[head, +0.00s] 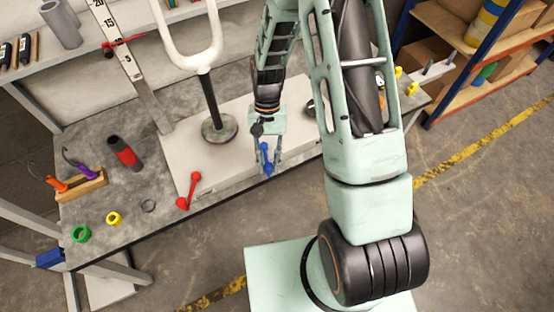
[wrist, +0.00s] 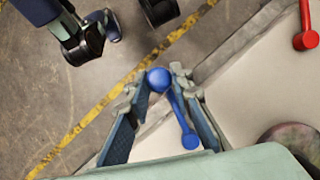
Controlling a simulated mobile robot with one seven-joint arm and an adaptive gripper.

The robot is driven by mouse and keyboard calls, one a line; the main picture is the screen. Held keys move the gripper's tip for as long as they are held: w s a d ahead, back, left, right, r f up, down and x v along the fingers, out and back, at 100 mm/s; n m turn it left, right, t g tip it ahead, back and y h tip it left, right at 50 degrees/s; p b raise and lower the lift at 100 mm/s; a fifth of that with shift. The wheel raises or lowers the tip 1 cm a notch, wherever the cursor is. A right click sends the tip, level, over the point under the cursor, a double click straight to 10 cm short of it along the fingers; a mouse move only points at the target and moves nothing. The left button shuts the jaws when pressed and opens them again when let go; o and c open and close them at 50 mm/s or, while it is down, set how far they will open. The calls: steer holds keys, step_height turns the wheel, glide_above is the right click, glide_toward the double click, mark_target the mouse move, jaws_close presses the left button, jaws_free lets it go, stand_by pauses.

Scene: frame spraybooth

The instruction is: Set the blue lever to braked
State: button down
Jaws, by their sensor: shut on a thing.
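The blue lever (head: 267,165) stands at the front edge of the white base plate (head: 232,167) on the workbench. In the wrist view the blue lever (wrist: 158,79) has a round ball knob and a thin arm running down to a smaller round end. My gripper (head: 266,163) reaches down over it. In the wrist view my gripper (wrist: 161,77) has its two fingertips on either side of the ball knob, shut on it. No marking for the braked setting can be made out.
A red lever (head: 190,188) stands left of the blue one on the same plate. The bench's left part holds a black-and-red cylinder (head: 124,152) and a wooden tool block (head: 82,187). Floor in front is open.

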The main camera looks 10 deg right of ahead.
steer(key=shift+w+a+m+t+y, duration=0.2)
steer(key=shift+a+m+y, duration=0.1)
steer(key=shift+a+m, duration=0.55)
steer(key=shift+w+a+m+t+y, duration=0.1)
steer(key=shift+a+m+t+y, duration=0.15)
steer(key=shift+a+m, duration=0.55)
steer(key=shift+d, duration=0.1)
steer(key=c, duration=1.7)
jaws_free()
steer(key=v, duration=1.2)
steer(key=shift+w+d, duration=0.1)
steer(key=shift+d, duration=0.05)
